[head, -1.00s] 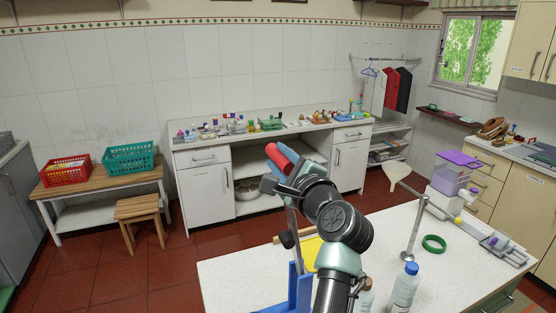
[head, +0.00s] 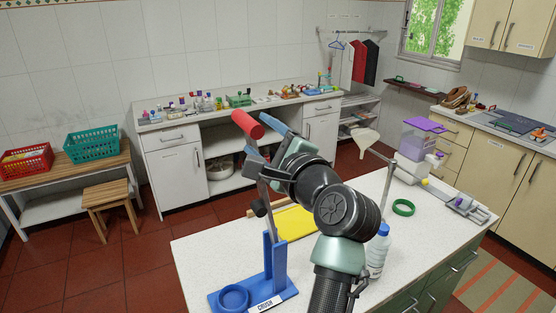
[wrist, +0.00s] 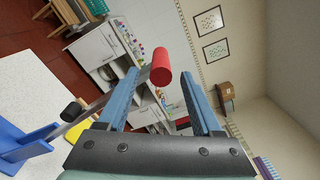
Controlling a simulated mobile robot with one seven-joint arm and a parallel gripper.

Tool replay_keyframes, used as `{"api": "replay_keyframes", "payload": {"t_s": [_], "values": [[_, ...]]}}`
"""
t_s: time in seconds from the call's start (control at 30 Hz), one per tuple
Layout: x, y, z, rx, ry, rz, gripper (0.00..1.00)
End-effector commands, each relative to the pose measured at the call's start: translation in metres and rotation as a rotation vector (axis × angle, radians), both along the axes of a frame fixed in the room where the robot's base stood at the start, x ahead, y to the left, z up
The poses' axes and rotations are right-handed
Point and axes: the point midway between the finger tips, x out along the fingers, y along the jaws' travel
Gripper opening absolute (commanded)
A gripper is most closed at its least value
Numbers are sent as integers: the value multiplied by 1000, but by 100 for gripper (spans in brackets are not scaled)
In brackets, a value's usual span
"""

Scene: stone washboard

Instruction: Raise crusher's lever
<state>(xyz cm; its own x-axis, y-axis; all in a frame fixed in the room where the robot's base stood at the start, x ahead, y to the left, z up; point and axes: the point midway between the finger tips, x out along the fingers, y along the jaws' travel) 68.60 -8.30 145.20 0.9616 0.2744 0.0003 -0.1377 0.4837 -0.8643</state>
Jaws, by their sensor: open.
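The crusher has a blue base (head: 277,284) with a round blue cup and a label, near the left front of the white table. Its grey lever (head: 264,195) stands steeply up from the blue post and ends in a red handle (head: 247,124). A dark knob hangs on the lever. My gripper (head: 264,142) is open at the top of the lever, its blue fingers close to the red handle. In the wrist view the red handle (wrist: 161,68) shows between the spread fingers (wrist: 163,82). I cannot tell whether a finger touches it.
A yellow board (head: 296,222) lies behind the crusher on the white table (head: 205,250). A bottle (head: 378,252) stands right of my arm, with a green ring (head: 403,207) beyond. A metal stand (head: 383,185) and purple-lidded container (head: 420,140) are at the right.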

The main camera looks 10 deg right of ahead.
Motion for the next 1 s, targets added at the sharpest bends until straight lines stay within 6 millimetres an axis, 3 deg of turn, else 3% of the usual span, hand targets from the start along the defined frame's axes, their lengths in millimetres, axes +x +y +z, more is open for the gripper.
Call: {"api": "replay_keyframes", "payload": {"t_s": [0.2,0.4,0.83,1.0], "values": [[-38,-12,-4,-2,0,-2,67],[-58,-18,-2,-1,0,-2,67],[-62,-18,0,1,1,-2,67],[-67,-10,18,-236,-108,-67,67]]}}
